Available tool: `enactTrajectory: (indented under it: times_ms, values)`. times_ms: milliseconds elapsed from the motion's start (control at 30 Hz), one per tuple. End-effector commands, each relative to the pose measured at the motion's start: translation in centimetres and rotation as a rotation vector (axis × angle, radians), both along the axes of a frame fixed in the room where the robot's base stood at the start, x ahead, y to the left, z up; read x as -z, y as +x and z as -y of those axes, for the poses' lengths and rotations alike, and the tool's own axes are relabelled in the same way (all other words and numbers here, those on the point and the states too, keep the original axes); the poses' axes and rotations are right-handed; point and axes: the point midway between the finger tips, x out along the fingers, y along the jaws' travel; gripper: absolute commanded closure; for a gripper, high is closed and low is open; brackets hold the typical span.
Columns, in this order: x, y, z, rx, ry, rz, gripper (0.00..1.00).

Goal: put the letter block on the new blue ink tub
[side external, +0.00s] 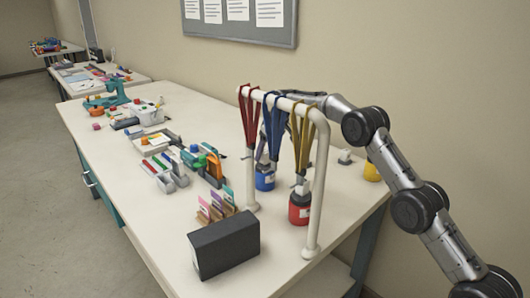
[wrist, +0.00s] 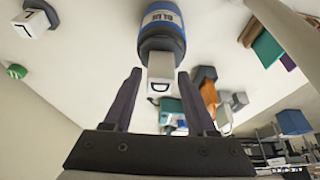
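The blue ink tub (wrist: 163,22), labelled BLUE with a dark lid, stands on the table; it also shows in the side view (side external: 265,181). The wrist view is upside down. A white letter block (wrist: 160,72) marked D sits against the tub's lid, on top of it. My gripper (wrist: 159,73) is open, its fingers on either side of the block with visible gaps. In the side view my gripper is largely hidden behind the hanging lanyards. Another white letter block (wrist: 29,24) rests on a dark base to the side.
A white rail (side external: 319,180) with red, blue and yellow lanyards stands close in front. A red tub (side external: 299,212) and a yellow tub (side external: 372,172) stand nearby. A black box (side external: 224,246) and card holders (side external: 216,208) occupy the near table. Free tabletop lies right of the rail.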

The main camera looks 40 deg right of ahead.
Motion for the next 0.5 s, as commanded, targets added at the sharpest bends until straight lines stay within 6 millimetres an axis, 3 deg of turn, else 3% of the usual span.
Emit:
enactTrajectory:
  times_ms: [333,500]
  values:
    - [-0.1,0.0,0.0,0.0,0.0,0.0,0.33]
    - [-1.6,-0.5,0.0,0.0,-0.001,0.003,0.33]
